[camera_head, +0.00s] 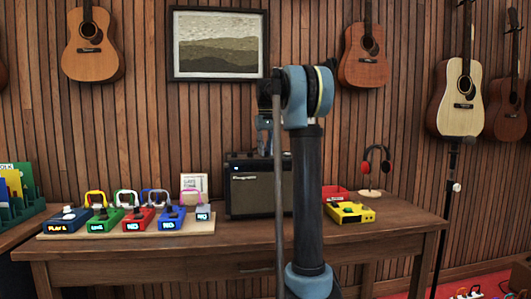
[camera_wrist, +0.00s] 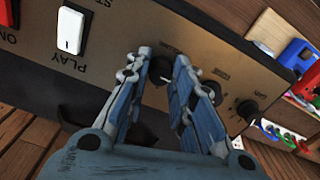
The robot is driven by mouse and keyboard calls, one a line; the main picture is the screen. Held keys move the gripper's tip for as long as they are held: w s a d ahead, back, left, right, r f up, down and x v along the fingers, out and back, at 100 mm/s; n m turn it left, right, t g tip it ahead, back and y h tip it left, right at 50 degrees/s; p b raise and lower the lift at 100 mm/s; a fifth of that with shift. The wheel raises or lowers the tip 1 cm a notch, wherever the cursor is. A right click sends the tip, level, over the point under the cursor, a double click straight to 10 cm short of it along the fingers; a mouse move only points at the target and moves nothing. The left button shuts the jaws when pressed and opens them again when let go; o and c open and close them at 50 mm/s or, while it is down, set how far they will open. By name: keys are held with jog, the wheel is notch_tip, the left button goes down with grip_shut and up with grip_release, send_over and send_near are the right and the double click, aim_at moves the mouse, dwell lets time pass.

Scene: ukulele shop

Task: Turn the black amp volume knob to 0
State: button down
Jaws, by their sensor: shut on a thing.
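The black amp (camera_head: 250,192) stands on the wooden table against the wall. In the wrist view its control panel (camera_wrist: 130,25) runs slantwise, with black knobs in a row. My gripper (camera_wrist: 160,66) is at the panel, its two blue-grey fingers on either side of one black knob (camera_wrist: 159,70). It is shut on this knob, which the fingers partly hide. The knob's label and pointer cannot be read. Another black knob (camera_wrist: 247,110) sits farther right along the row. In the head view my gripper (camera_head: 264,150) hangs in front of the amp's top edge.
A white switch (camera_wrist: 70,30) marked PLAY and a red switch (camera_wrist: 8,22) are on the panel. In the head view, a board (camera_head: 60,234) with several coloured pedals lies left of the amp. A yellow device (camera_head: 350,212) and a headphone stand (camera_head: 375,175) are to the right.

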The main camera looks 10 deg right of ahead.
jog(key=shift+n, duration=0.9)
jog(key=c, duration=1.4)
grip_release()
jog(key=shift+o, duration=0.2)
notch_tip(320, 180, up, 12)
jog(key=shift+f, duration=0.1)
